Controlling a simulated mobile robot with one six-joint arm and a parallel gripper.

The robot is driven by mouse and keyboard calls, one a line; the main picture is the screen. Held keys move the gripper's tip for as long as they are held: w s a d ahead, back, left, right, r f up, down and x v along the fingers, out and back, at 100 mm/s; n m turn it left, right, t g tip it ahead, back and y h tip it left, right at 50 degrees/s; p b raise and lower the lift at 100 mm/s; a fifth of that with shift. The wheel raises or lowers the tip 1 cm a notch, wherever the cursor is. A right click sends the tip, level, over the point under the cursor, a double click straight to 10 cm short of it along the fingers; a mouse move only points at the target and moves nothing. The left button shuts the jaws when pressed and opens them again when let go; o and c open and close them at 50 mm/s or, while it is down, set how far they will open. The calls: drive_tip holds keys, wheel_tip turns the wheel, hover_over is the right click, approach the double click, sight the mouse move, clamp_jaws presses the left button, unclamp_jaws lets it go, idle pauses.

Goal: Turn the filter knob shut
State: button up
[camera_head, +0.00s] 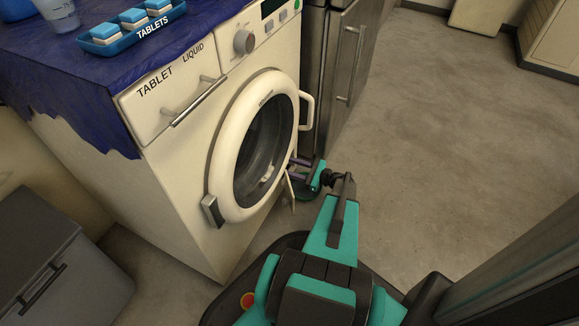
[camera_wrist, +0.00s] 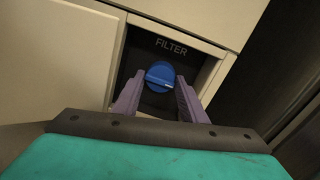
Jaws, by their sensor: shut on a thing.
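The blue filter knob (camera_wrist: 160,76) sits in a dark square recess at the bottom of the washing machine, under the word FILTER, in the wrist view. My gripper (camera_wrist: 159,82) reaches into the recess, with one purple finger on each side of the knob, shut on it. In the head view my gripper (camera_head: 297,163) is at the lower right front corner of the washing machine (camera_head: 170,195). The open filter flap (camera_head: 290,190) shows beside it. The knob itself is hidden in the head view.
The machine's round door (camera_head: 225,190) is closed, just left of my gripper. A steel cabinet (camera_head: 345,70) stands close on the right. A blue tray of tablets (camera_head: 125,42) lies on the blue cloth on top. The floor (camera_head: 460,140) to the right is clear.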

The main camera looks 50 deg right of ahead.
drive_tip(key=shift+d+n, duration=0.1)
drive_tip(key=shift+n, duration=0.3)
drive_tip(key=shift+r+n+h+b, duration=0.2)
drive_tip(key=shift+n+b, duration=0.55)
drive_tip(key=shift+n, duration=1.95)
drive_tip(key=shift+f+n+h+b, duration=0.2)
drive_tip(key=shift+n+b, duration=0.6)
drive_tip(key=shift+n, duration=1.9)
drive_tip(key=shift+r+n+h+b, duration=0.25)
drive_tip(key=shift+n+b, duration=0.5)
drive_tip(key=shift+n, duration=1.95)
drive_tip(key=o, duration=1)
drive_tip(key=shift+s, duration=0.2)
